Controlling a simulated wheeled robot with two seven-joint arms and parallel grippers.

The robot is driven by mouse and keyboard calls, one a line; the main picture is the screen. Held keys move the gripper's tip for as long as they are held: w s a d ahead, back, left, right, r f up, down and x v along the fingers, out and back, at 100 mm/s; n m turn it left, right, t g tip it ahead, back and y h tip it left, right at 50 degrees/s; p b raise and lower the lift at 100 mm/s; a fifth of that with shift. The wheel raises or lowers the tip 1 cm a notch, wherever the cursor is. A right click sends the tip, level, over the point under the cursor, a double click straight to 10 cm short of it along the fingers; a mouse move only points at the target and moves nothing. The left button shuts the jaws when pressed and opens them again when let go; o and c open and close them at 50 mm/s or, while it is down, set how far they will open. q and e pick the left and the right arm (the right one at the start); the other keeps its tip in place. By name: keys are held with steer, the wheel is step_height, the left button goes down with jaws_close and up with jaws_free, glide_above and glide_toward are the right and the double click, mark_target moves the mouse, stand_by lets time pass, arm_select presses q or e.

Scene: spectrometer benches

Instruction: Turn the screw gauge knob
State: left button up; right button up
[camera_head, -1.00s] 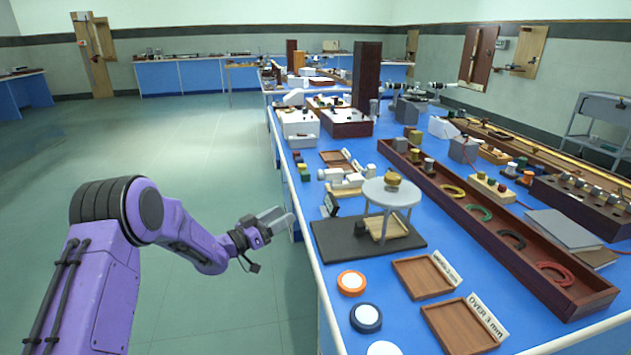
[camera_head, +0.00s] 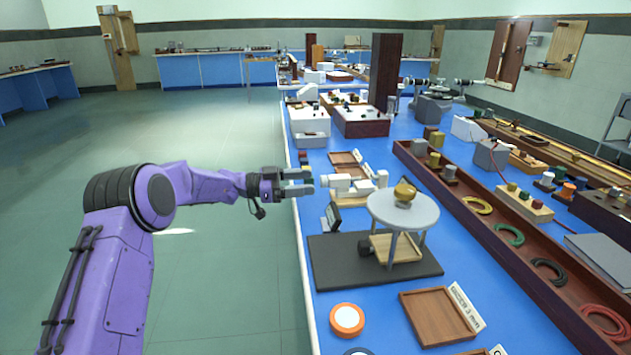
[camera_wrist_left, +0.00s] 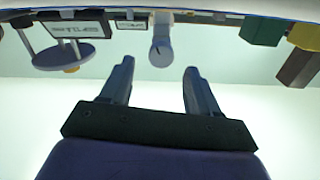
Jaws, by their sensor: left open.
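The screw gauge (camera_head: 352,184) is a white instrument lying near the left edge of the blue bench in the head view. Its white knob end points left, toward my left gripper (camera_head: 308,182). In the left wrist view the round knob (camera_wrist_left: 161,52) shows end-on, beyond and roughly between the two fingertips of that gripper (camera_wrist_left: 162,72). The left gripper is open and empty, at the bench edge just left of the gauge. A small gap seems to lie between fingertips and knob; contact cannot be told. My right gripper is in neither view.
A round grey stand (camera_head: 403,212) with a brass object (camera_head: 405,192) stands on a black board (camera_head: 330,262) in front of the gauge. A small dark display (camera_head: 332,217) is close by. White boxes stand behind. Open floor lies left of the bench.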

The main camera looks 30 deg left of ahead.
mark_target(323, 181)
arm_select(q)
steer(key=x, duration=0.3)
steer(key=shift+w+d, duration=0.2)
